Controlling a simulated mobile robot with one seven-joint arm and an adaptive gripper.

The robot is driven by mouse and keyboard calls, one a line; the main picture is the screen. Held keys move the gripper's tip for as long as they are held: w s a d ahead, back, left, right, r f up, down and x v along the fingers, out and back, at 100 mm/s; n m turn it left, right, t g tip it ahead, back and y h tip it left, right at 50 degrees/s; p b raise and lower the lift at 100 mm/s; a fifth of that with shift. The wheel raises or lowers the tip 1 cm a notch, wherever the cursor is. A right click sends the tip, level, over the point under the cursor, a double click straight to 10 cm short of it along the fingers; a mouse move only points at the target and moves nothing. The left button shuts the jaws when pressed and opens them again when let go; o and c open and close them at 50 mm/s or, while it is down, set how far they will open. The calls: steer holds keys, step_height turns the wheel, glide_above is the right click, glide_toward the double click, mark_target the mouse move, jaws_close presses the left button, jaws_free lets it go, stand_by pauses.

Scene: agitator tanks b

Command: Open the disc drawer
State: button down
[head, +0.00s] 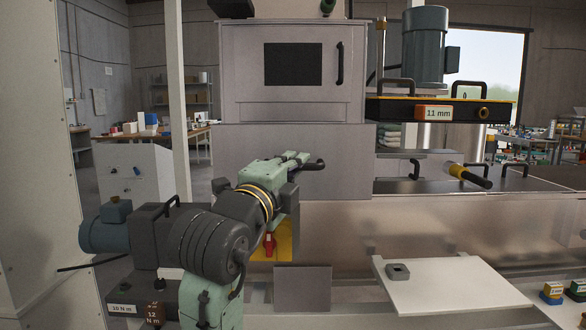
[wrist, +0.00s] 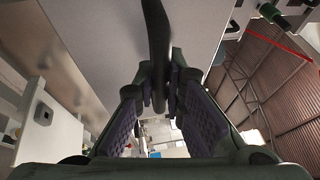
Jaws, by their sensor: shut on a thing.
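The drawer (head: 345,150) has a plain grey front below the windowed cabinet. Its dark handle (head: 313,166) is partly hidden behind my gripper (head: 298,160). In the wrist view the handle (wrist: 155,35) runs down from the top edge between the two fingers of my gripper (wrist: 161,92), which are shut on it. The grey drawer front (wrist: 95,40) fills the left and middle of that view. No open gap above or beside the front is clear, so I cannot tell whether it stands out at all.
Above is the cabinet (head: 293,100) with a dark window and its own upright handle (head: 339,63). To the right are a motor unit (head: 424,45) labelled 11 mm and a yellow-collared bar (head: 470,176). A white board (head: 450,287) juts out at the lower right.

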steer(key=shift+s, duration=1.05)
steer(key=c, duration=1.7)
jaws_free()
steer(key=shift+o, duration=0.2)
steer(key=v, duration=1.2)
